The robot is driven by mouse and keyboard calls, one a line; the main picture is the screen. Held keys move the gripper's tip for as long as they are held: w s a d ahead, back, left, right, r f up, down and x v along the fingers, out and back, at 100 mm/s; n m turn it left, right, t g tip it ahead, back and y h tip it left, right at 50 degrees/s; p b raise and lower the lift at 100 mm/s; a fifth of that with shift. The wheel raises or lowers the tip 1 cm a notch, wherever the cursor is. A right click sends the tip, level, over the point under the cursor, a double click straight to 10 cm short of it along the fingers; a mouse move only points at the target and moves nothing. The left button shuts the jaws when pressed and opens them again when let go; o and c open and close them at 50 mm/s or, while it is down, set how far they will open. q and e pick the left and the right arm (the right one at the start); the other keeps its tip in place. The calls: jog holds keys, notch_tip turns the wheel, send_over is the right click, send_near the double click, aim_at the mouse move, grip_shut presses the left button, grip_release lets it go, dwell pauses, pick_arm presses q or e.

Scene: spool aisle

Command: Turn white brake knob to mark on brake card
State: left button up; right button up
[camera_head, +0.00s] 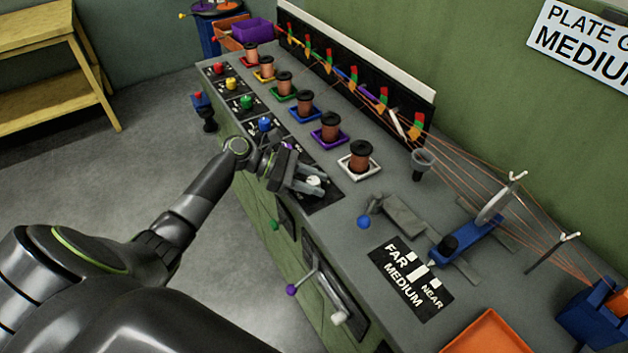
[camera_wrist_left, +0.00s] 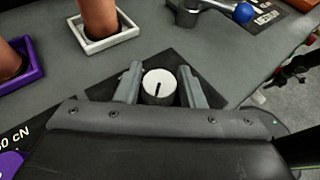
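The white brake knob (camera_wrist_left: 158,84) sits between the two fingers of my left gripper (camera_wrist_left: 160,88) in the wrist view. A short black pointer line on its top runs roughly up and down in that view. A finger stands on each side of it, with a narrow gap at least on the right, so the gripper looks open around it. In the head view the white knob (camera_head: 314,181) shows between the fingers of my left gripper (camera_head: 310,183). The black brake card (camera_head: 322,198) under it is mostly covered, and its mark cannot be made out. My right gripper is not in view.
Red (camera_head: 218,68), yellow (camera_head: 231,83), green (camera_head: 246,101) and blue (camera_head: 264,124) knobs line the bench edge. Copper spools stand behind, the nearest in a white tray (camera_head: 359,171). A blue-ended lever (camera_head: 364,221) and a FAR/MEDIUM/NEAR card (camera_head: 425,303) lie nearer.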

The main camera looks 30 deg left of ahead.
pick_arm(q)
jog(key=o, duration=0.3)
jog(key=b+v, duration=0.2)
jog(key=v, duration=1.5)
jog(key=shift+a+r, duration=0.1)
jog(key=shift+a, duration=0.05)
